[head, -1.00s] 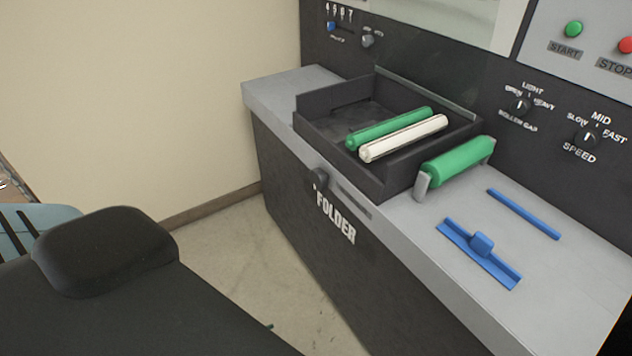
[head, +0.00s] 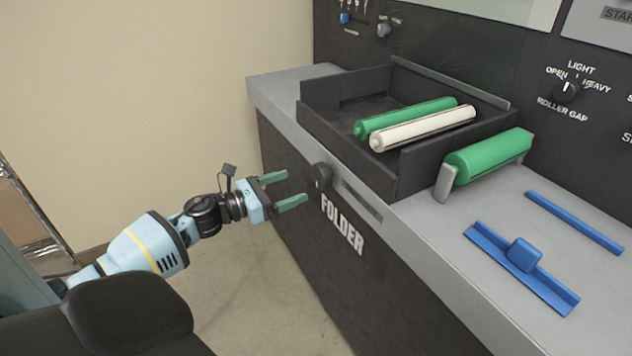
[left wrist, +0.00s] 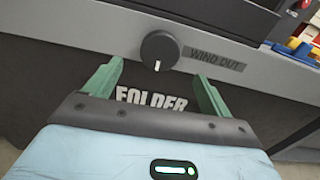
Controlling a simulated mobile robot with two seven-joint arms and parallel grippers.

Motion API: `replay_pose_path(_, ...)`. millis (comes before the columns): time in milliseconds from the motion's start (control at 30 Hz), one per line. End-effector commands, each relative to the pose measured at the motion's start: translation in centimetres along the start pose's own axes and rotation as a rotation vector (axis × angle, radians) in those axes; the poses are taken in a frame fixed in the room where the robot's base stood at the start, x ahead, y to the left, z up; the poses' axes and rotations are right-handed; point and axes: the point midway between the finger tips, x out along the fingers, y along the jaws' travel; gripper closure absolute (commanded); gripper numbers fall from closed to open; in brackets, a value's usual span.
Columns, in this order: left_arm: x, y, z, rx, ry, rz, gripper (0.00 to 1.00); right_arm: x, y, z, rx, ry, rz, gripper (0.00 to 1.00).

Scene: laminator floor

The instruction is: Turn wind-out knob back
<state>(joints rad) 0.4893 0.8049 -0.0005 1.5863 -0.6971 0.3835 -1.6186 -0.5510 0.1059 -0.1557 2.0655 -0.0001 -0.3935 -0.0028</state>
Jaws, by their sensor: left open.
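The wind-out knob (head: 321,176) is a round dark knob on the front edge of the folder's grey top. In the left wrist view the knob (left wrist: 160,50) has a white pointer mark pointing down, and a "WIND OUT" label (left wrist: 217,60) sits to its right. My left gripper (head: 291,187) has green fingers. It is open and empty, a short way in front of and left of the knob in the head view. In the left wrist view the knob shows between and beyond the two fingertips, apart from them. My right gripper is not in view.
A dark tray (head: 330,116) on the folder holds a green roller (head: 405,117) and a white roller (head: 425,128). A larger green roller (head: 490,157) and blue parts (head: 520,262) lie to the right. The floor (head: 270,290) before the folder is clear.

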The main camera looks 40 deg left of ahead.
Motion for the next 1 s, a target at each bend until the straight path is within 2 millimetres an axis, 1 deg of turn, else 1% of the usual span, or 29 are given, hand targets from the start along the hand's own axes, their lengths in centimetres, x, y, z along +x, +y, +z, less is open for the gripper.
replay_pose_path(133, 0.3, 0.0, 0.1, -0.003, -0.001, 0.001, 0.17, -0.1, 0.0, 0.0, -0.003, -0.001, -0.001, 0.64)
replay_pose_path(267, 1.3, 0.0, 0.1, -0.005, -0.003, 0.002, 0.17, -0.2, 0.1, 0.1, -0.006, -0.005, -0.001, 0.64)
replay_pose_path(500, 4.4, 0.0, 0.2, -0.007, -0.004, 0.002, 0.17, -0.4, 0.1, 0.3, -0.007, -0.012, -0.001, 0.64)
replay_pose_path(700, 6.6, 0.0, 0.1, -0.007, -0.003, 0.002, 0.17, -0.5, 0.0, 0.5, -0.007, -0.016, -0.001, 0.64)
replay_pose_path(833, 7.4, 0.0, 0.0, -0.006, -0.002, 0.002, 0.17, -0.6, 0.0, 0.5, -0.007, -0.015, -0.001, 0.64)
replay_pose_path(1000, 7.8, 0.0, 0.0, -0.006, 0.000, 0.001, 0.17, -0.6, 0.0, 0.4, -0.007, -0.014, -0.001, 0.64)
